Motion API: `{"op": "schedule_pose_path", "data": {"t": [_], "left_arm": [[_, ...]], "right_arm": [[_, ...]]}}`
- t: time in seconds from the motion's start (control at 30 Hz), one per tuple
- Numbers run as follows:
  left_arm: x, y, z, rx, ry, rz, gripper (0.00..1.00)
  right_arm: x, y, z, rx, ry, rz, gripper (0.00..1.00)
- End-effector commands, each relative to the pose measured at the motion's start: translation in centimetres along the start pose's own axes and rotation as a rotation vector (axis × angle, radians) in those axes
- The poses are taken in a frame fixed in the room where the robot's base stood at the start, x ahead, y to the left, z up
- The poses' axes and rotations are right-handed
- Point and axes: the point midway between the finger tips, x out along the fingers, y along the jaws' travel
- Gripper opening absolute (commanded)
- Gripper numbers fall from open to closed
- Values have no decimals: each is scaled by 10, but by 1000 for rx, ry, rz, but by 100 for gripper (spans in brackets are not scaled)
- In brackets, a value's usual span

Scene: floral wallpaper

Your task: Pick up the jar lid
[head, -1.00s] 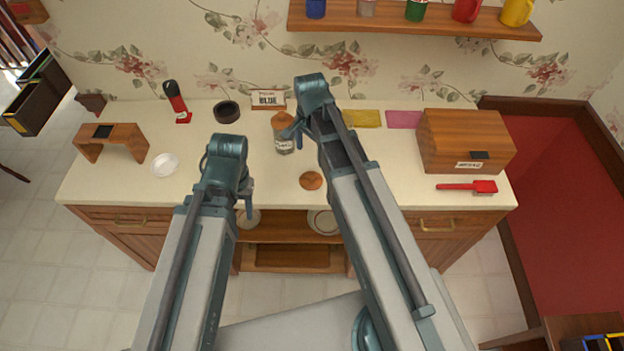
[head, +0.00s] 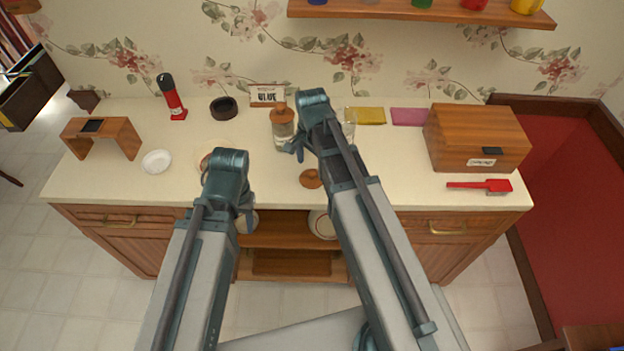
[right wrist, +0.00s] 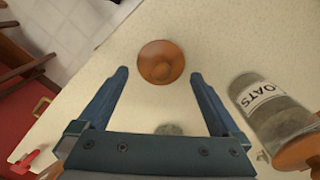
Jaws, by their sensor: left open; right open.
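The jar lid looks like a round brown wooden disc (head: 310,179) lying flat near the front of the cream counter. In the right wrist view the lid (right wrist: 160,62) shows whole, in line with the gap between the fingertips and not gripped. My right gripper (right wrist: 160,76) is open and empty; in the head view its fingers (head: 297,146) are partly hidden, up and left of the lid. A glass jar marked OATS (right wrist: 265,100) with a brown top stands beside it, also in the head view (head: 283,133). My left gripper (head: 245,208) is open at the counter's front edge.
A wooden box (head: 477,138) and red brush (head: 480,186) are at right. A round object (head: 206,157) is partly hidden by my left arm.

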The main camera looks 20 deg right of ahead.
Motion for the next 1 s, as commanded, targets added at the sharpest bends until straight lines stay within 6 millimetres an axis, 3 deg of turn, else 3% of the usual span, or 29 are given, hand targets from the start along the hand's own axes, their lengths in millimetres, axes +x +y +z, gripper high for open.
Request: {"op": "schedule_pose_path", "data": {"t": [0.4,0.7,1.0], "left_arm": [[49,5,-3,0,0,0,50],[48,5,-3,0,0,0,50],[48,5,-3,0,0,0,50]], "right_arm": [[49,-2,-4,0,0,0,100],[48,-2,-4,0,0,0,100],[48,-2,-4,0,0,0,46]]}}
